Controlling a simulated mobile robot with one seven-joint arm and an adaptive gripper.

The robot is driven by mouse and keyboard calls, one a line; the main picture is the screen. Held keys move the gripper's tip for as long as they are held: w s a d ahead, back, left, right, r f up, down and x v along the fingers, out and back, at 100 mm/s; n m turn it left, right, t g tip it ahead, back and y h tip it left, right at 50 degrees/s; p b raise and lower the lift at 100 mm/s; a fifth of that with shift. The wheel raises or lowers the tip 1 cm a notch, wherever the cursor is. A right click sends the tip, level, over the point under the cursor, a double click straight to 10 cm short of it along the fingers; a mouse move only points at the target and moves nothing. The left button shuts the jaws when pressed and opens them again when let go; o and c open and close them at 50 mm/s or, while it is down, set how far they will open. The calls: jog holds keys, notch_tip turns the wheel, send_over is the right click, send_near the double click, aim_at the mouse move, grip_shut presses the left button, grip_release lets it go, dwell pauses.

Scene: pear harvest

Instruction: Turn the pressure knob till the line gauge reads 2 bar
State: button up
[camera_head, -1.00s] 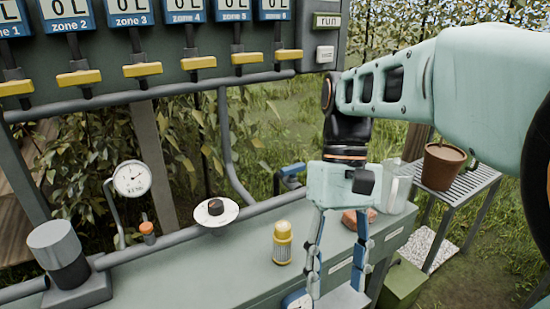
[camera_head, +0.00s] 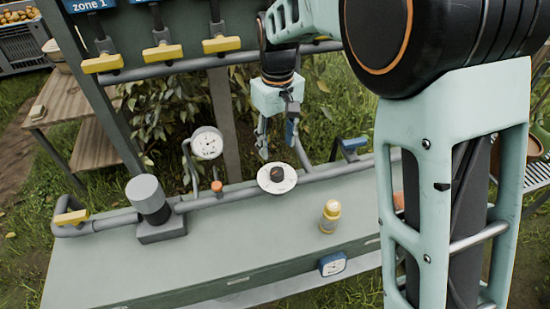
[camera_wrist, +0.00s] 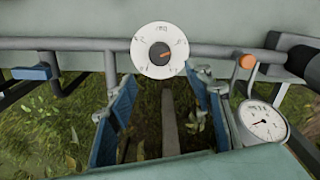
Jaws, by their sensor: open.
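The pressure knob (camera_head: 277,175) is a dark knob on a white round dial plate on the pipe along the bench's back. In the wrist view the knob (camera_wrist: 160,53) has an orange mark pointing right, and the dial carries numbers too small to read surely. The line gauge (camera_head: 207,143), white and round, stands left of it; in the wrist view the gauge (camera_wrist: 262,121) is at right, its needle too small to read. My gripper (camera_head: 277,145) is open and empty. Its blue fingers point down, above and behind the knob in the picture, apparently not touching it.
An orange-capped fitting (camera_head: 217,186) sits on the pipe between gauge and knob. A grey cylinder (camera_head: 148,195) stands at left, a yellow-topped bottle-like part (camera_head: 330,215) at right front. Yellow valve handles (camera_head: 162,52) hang above. A blue gauge (camera_head: 332,263) is on the bench front. The bench top is mostly clear.

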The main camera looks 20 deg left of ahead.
aim_at(277, 171)
notch_tip(277, 171, down, 10)
jog(key=shift+s+d, duration=0.1)
dwell(0.4)
jog(key=c, duration=1.2)
